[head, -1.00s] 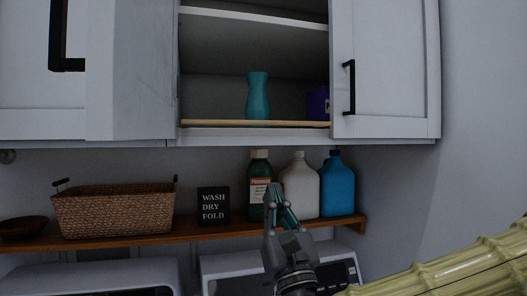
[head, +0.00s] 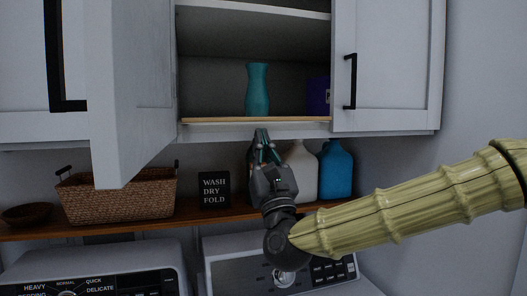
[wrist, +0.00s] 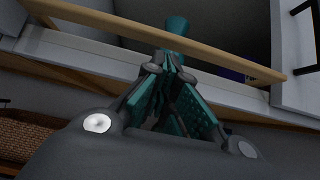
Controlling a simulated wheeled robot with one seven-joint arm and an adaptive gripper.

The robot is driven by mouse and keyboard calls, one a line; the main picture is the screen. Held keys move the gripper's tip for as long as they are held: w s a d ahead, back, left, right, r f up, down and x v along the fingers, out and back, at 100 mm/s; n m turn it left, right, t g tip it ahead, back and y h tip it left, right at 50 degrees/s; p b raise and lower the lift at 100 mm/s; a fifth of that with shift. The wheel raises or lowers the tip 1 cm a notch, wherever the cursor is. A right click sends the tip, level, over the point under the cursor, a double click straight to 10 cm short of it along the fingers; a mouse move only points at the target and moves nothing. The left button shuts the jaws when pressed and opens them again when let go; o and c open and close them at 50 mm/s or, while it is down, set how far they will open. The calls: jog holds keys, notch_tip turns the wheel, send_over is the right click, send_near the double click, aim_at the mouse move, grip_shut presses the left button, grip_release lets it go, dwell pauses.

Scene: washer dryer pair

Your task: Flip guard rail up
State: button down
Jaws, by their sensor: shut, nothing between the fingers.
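The guard rail (head: 215,119) is a thin light-wood bar along the front of the open cabinet's lower shelf. It lies low, at about shelf level. In the wrist view the rail (wrist: 225,63) crosses the upper part at a slant. My gripper (head: 262,136) points up just below the rail, near its middle, with its fingers together and empty. In the wrist view the teal-padded fingertips (wrist: 170,62) overlap the near side of the rail; I cannot tell whether they touch it.
A teal vase (head: 257,90) and a purple box (head: 318,96) stand behind the rail. An open door (head: 130,95) juts out at left. Below, a wooden shelf (head: 240,212) holds a basket (head: 118,195), a sign (head: 214,189) and bottles (head: 336,170).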

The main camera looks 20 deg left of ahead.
jog(key=shift+w+r, duration=0.1)
jog(key=shift+r, duration=0.4)
jog(key=shift+r+p, duration=0.1)
jog(key=shift+p, duration=0.2)
jog(key=shift+s+d+r, duration=0.15)
jog(key=shift+s, duration=0.05)
jog(key=shift+g, duration=0.4)
